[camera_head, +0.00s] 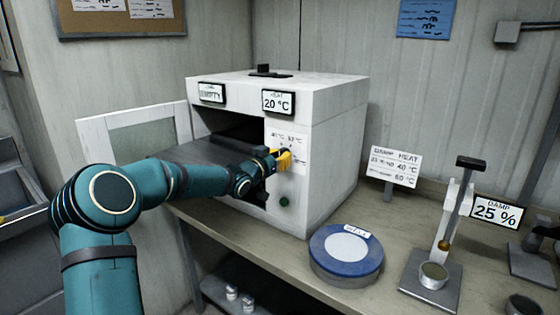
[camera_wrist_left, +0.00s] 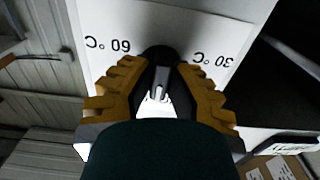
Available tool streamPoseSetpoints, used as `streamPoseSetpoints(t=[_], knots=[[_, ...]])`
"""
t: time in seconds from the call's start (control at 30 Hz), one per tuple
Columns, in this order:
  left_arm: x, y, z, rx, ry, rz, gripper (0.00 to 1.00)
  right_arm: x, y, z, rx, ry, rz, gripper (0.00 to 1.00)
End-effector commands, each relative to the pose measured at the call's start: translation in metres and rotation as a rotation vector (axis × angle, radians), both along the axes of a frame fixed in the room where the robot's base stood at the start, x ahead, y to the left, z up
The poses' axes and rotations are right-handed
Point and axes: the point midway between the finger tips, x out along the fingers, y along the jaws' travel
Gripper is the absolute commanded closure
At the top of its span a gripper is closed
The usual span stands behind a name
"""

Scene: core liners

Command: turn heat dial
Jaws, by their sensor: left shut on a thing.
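The white oven (camera_head: 335,140) stands on the bench with its panel facing me. Its heat display (camera_head: 278,101) reads 20 °C. The heat dial (camera_wrist_left: 160,57) is dark and round in the left wrist view, between upside-down 60 °C and 30 °C marks. In the head view my gripper hides it. My left gripper (camera_head: 281,160) is at the panel, its yellow fingers shut on the dial; they also show on both sides of it in the left wrist view (camera_wrist_left: 160,78). My right gripper is not in view.
The oven door (camera_head: 135,133) hangs open at left. A second display (camera_head: 211,93) reads EMPTY. A green button (camera_head: 284,202) sits below the dial. A blue round tin (camera_head: 346,262), a DAMP HEAT sign (camera_head: 393,166) and a 25 % damp display (camera_head: 497,212) stand to the right.

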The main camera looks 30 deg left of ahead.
Motion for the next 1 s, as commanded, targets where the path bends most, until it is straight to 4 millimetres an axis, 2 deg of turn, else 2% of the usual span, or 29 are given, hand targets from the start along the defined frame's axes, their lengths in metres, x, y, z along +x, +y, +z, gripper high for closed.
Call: streamPoseSetpoints(t=[0.3, 1.0], knots=[[0.001, -0.002, 0.005, 0.302, -0.035, -0.001, 1.00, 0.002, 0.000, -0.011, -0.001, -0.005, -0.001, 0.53], [0.001, -0.001, 0.005, 0.964, -0.086, 0.003, 1.00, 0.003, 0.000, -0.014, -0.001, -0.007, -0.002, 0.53]])
